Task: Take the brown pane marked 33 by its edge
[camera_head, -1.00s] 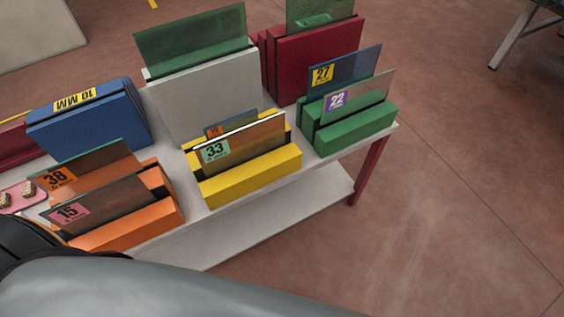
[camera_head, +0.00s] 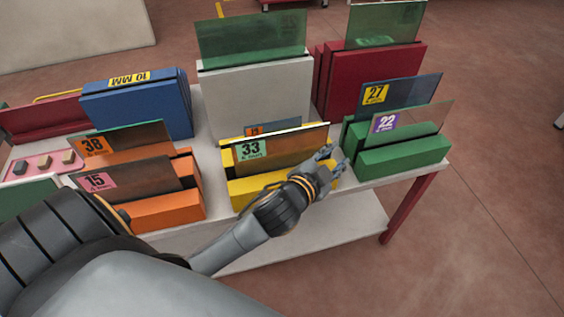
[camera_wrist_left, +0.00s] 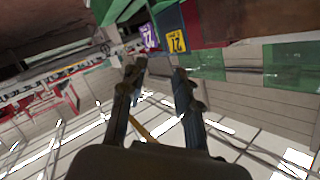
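The brown pane marked 33 (camera_head: 288,148) stands upright in the yellow rack (camera_head: 243,192), with its green label at its upper left and a pale top edge. Another pane with an orange label (camera_head: 262,131) stands just behind it. My left gripper (camera_head: 337,158) is at the right end of the pane, and my wrist covers part of the yellow rack. In the left wrist view its two fingers (camera_wrist_left: 157,75) are apart with nothing seen held between them. Whether a finger touches the pane cannot be told. My right gripper is not in view.
Close to the right of my left gripper is the green rack (camera_head: 405,155) with panes marked 22 (camera_head: 415,122) and 27 (camera_head: 405,92). An orange rack (camera_head: 168,212) with panes 15 and 38 is to the left. A tall white rack (camera_head: 255,95) stands behind.

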